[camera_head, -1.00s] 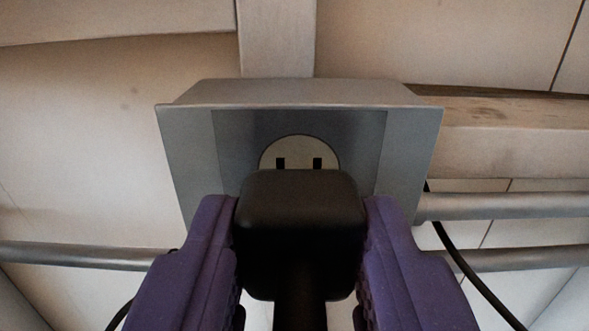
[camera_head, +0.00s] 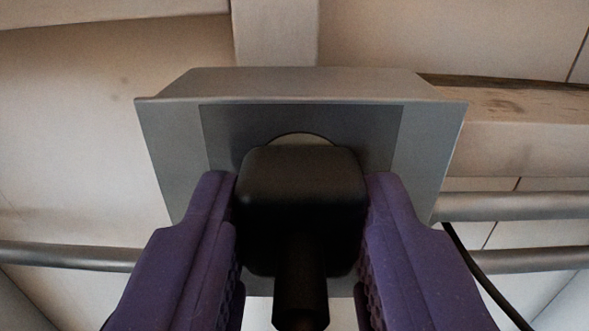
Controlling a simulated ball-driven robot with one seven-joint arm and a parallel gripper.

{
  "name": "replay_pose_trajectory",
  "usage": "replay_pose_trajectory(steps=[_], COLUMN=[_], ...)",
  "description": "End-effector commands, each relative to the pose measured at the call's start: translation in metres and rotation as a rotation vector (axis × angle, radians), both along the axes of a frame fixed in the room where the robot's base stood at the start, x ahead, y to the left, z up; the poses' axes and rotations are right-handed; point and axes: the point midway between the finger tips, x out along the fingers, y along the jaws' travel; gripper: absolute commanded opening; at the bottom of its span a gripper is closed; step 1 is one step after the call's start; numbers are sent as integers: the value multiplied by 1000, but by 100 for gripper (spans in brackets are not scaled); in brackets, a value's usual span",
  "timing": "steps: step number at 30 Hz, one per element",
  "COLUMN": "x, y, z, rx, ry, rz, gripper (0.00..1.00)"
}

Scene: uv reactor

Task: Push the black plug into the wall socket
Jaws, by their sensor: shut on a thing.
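The black plug (camera_head: 301,208) is held between the two purple fingers of my gripper (camera_head: 302,215), with its cord end toward the camera. The wall socket (camera_head: 302,139) is a pale round face set in a grey box (camera_head: 170,140). Only the top rim of the socket face shows above the plug. The slots are hidden behind the plug. The plug is in front of the socket face, and I cannot tell whether its prongs touch or enter the slots.
Grey pipes run horizontally on the left (camera_head: 70,256) and right (camera_head: 515,206) of the box. A black cable (camera_head: 485,280) hangs at the lower right. A vertical post (camera_head: 275,35) rises above the box. Light wall panels lie behind.

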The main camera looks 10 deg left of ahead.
Motion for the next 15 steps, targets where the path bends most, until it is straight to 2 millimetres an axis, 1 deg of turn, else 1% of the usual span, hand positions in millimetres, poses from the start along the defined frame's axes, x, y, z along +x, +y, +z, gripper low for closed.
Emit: replay_pose_trajectory(steps=[15], x=[8], y=[1], z=[-1], rx=[-1], ry=[0], rz=[0], gripper=[0])
